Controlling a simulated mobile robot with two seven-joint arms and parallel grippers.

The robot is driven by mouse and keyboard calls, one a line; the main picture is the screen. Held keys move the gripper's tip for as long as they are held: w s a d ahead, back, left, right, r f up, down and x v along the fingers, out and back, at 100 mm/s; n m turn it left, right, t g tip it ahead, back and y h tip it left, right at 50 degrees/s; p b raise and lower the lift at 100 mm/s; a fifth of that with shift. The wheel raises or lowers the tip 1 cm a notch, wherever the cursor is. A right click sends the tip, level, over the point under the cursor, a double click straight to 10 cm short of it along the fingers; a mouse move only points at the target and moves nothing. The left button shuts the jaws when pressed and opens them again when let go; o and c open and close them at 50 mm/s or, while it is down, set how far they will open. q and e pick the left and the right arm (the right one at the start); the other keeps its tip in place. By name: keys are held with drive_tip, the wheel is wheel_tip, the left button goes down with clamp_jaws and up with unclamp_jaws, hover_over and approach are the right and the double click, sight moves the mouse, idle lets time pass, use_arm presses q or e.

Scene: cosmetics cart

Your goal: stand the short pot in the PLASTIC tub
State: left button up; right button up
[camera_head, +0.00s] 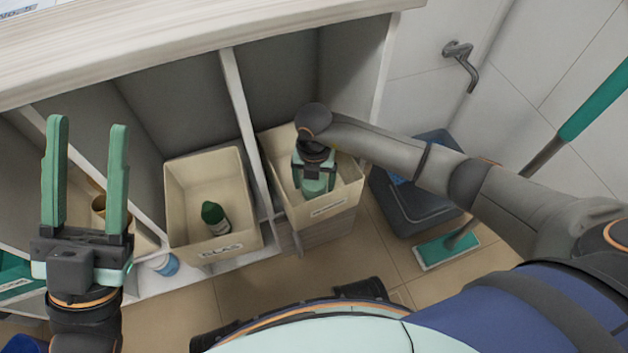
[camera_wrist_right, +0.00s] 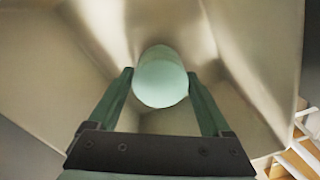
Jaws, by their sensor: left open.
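The tub (camera_head: 348,190) on the right has a front label too small to read clearly; the tub to its left reads GLAS. My right gripper (camera_head: 315,180) reaches down inside the right tub. In the right wrist view, a pale green round-topped pot (camera_wrist_right: 160,78), apparently the short pot, sits between my right gripper's fingertips (camera_wrist_right: 160,74), which touch both its sides. The tub's cream walls surround it. Whether the pot touches the tub floor cannot be told. In the head view the pot is hidden by the gripper. My left gripper (camera_head: 86,180) is open and empty at the left.
The GLAS tub (camera_head: 178,200) holds a dark green-capped bottle (camera_head: 214,217). A divider (camera_head: 240,110) separates the cart bays. A blue-and-white item (camera_head: 165,264) lies below, near the left gripper. A dark bucket (camera_head: 400,215) and green mop (camera_head: 446,248) stand on the floor at right.

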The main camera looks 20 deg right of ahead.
drive_tip(key=shift+o, duration=1.1)
wheel_tip(320, 180, up, 12)
drive_tip(key=p, duration=0.4)
drive_tip(key=shift+r+p, duration=0.2)
drive_tip(key=shift+p, duration=0.15)
